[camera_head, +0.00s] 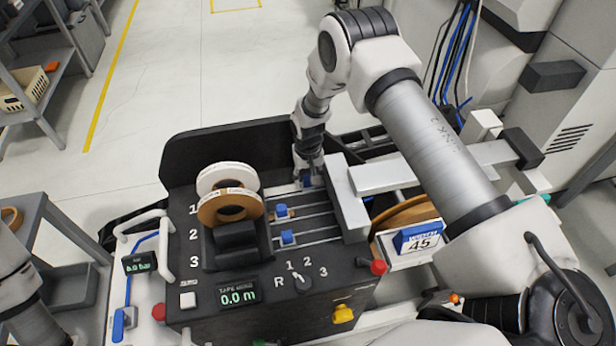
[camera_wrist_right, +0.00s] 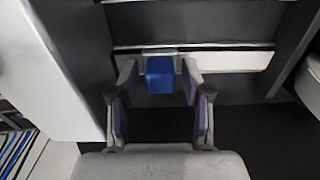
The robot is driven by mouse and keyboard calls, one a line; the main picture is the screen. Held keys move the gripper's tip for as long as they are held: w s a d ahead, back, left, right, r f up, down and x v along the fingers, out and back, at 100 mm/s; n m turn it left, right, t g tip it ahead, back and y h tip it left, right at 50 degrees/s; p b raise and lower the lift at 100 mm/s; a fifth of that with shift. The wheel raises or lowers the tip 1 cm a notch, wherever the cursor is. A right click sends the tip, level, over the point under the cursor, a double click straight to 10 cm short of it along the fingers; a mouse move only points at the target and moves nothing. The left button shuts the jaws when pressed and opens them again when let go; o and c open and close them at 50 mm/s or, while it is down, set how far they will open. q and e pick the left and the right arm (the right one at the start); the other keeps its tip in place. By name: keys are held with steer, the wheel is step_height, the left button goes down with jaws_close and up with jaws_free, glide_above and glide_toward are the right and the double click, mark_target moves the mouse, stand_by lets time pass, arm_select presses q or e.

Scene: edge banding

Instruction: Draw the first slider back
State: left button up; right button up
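The first slider's blue knob (camera_head: 307,181) is in the farthest of three slots on the black machine top, partly hidden by my right gripper. My right gripper (camera_head: 308,172) points down over it. In the right wrist view the blue knob (camera_wrist_right: 160,75) sits between the two fingertips (camera_wrist_right: 160,82), with a small gap on each side, so the gripper looks open around it.
Two tape rolls (camera_head: 230,205) stand left of the slots. A light grey block (camera_head: 346,200) stands close to the right. A dial (camera_head: 301,281), a tape display (camera_head: 238,298) and a red knob (camera_head: 378,267) are nearer. A blue card marked 45 (camera_head: 418,238) is at right.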

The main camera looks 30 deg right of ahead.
mark_target(276, 194)
jaws_close()
steer(key=a+b, duration=0.1)
steer(key=a, duration=0.2)
steer(key=w+a+b, duration=0.1)
steer(key=a, duration=0.1)
steer(key=w+a+b, duration=0.1)
steer(key=a, duration=0.2)
steer(key=shift+w+a+f, duration=0.1)
steer(key=shift+a, duration=0.5)
steer(key=shift+d, duration=0.2)
steer(key=shift+o, duration=2)
jaws_free()
steer(key=shift+a, duration=0.25)
steer(key=shift+w, duration=0.1)
step_height(276, 194, up, 8)
